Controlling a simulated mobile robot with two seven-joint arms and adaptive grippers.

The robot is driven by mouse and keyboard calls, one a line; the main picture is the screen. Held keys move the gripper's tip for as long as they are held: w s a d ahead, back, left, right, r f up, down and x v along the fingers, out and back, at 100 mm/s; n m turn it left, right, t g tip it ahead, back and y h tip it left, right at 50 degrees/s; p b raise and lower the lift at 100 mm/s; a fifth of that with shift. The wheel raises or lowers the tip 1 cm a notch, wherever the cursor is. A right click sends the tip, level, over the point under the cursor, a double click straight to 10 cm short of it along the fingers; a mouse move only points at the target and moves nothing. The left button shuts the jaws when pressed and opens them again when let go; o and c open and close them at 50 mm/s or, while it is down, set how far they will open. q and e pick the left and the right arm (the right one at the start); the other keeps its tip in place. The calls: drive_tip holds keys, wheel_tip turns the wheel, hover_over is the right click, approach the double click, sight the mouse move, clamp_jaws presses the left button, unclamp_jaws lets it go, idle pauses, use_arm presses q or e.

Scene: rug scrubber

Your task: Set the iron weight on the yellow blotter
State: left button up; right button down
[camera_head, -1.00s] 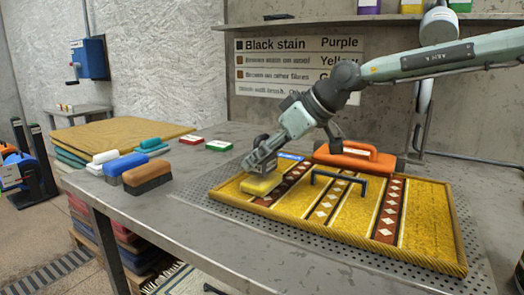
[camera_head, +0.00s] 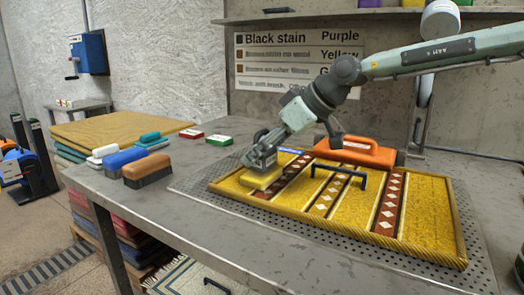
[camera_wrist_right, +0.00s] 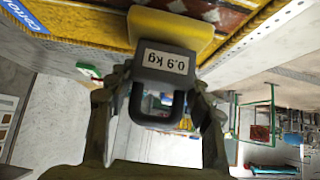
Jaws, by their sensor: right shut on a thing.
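The iron weight (camera_wrist_right: 165,72) is a dark grey block with a loop handle and a white "0.9 kg" label. My right gripper (camera_head: 262,157) is shut on it, with fingers on both sides of the weight in the right wrist view (camera_wrist_right: 160,110). The yellow blotter (camera_head: 262,179) is a small yellow pad at the left end of the patterned rug. It also shows in the right wrist view (camera_wrist_right: 172,30), directly against the weight's base, and they appear to touch. In the head view the gripper mostly hides the weight. My left gripper is not in view.
The yellow and brown rug (camera_head: 430,205) lies on a perforated plate on the metal table (camera_head: 190,205). Brushes, including a brown one (camera_head: 147,171), stand at the left.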

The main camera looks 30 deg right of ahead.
drive_tip(key=shift+w+f+b, duration=0.1)
drive_tip(key=shift+f+b, duration=0.2)
drive_tip(key=shift+b, duration=0.2)
drive_tip(key=c, duration=0.8)
unclamp_jaws()
drive_tip(key=shift+o, duration=1.1)
drive_tip(key=shift+f, duration=0.25)
drive_tip(key=v, duration=1.2)
drive_tip(key=shift+r, duration=0.2)
drive_tip(key=shift+r, duration=0.45)
